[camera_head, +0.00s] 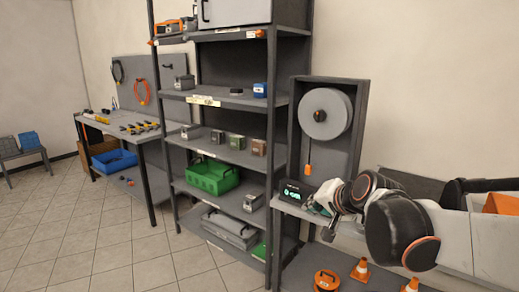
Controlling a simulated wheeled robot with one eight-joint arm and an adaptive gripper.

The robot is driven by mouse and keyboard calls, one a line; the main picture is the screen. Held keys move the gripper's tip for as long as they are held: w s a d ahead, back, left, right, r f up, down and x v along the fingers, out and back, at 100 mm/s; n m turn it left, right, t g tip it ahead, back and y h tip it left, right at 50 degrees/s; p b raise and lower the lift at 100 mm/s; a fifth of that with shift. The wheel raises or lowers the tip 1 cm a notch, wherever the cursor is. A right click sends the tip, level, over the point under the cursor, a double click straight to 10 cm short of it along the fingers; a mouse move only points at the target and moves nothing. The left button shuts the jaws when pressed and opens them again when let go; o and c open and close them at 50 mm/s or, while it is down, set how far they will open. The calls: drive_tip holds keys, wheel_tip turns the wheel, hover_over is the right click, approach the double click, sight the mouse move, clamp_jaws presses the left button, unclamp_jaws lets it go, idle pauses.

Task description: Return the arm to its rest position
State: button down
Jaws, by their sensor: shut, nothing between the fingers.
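My arm reaches in from the right side of the head view, bent, with dark rounded joints, orange rings and pale links. My gripper (317,208) is at its left end, small in the picture, beside a small device with a green lit display (293,193). It is shut, with nothing seen in it. I cannot tell whether it touches the device or the bench surface. The arm hides part of the bench and of the pale bins behind it.
A grey shelf rack (270,130) with a green crate (213,177) stands left of the arm. A reel (325,113) hangs in a dark frame behind the gripper. Pale bins (496,245) are at right. Orange cones (361,270) stand below. The tiled floor (110,250) at left is open.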

drive_tip(key=s+d+f+n+g+h, duration=0.1)
drive_tip(key=s+d+f+n, duration=0.1)
drive_tip(key=s, duration=0.6)
drive_tip(key=s+d+f+n+g+h, duration=0.1)
drive_tip(key=s+d+f+n, duration=0.1)
drive_tip(key=s, duration=0.7)
drive_tip(key=s+d+f+n+g+h, duration=0.1)
drive_tip(key=s+f+n, duration=0.1)
drive_tip(key=s, duration=0.7)
drive_tip(key=shift+d+f+n+h, duration=0.3)
drive_tip(key=shift+d+f+n, duration=0.1)
drive_tip(key=shift+f, duration=0.1)
